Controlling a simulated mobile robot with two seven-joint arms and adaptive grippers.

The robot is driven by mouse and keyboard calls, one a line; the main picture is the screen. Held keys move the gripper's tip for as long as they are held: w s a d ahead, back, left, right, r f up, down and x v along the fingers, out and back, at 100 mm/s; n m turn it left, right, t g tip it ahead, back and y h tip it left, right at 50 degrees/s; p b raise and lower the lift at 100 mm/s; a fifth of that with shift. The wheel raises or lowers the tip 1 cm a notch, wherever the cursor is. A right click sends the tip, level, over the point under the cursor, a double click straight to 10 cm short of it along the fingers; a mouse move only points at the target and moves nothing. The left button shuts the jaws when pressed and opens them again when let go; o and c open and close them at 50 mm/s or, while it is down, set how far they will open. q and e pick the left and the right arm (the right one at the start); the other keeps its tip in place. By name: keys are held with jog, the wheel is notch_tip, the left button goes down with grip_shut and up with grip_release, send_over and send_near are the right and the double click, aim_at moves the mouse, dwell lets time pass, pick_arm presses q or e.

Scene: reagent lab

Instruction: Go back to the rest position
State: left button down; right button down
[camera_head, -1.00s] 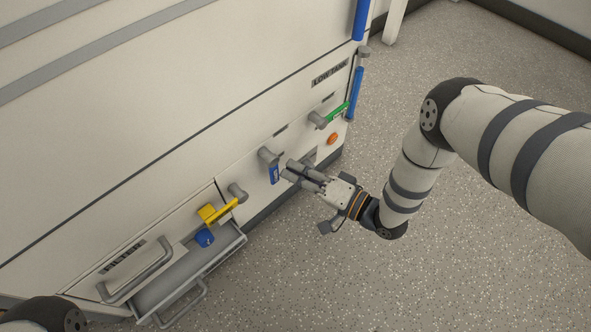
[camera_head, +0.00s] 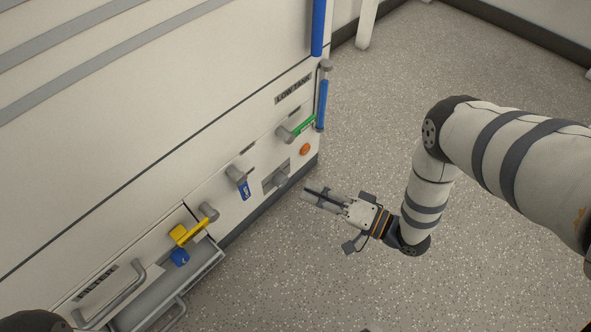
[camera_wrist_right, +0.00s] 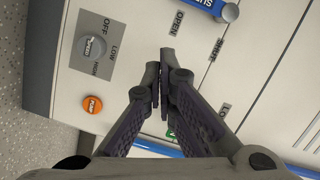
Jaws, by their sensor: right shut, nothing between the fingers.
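My right gripper (camera_head: 319,196) is shut and empty. It hangs over the floor, just right of the white machine (camera_head: 120,130) and apart from it. In the right wrist view its fingertips (camera_wrist_right: 165,85) meet in front of the machine's panel. Part of my left arm shows at the lower left corner of the head view; its gripper is out of the frame.
The machine front has a green handle (camera_head: 304,126), a blue-tagged handle (camera_head: 243,188), an orange button (camera_head: 305,149) and a yellow handle (camera_head: 188,231). A drawer (camera_head: 172,290) stands open at the lower left. The speckled floor (camera_head: 330,270) on the right is clear.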

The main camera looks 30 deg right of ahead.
jog(key=shift+s+d, duration=0.3)
jog(key=shift+s, duration=0.15)
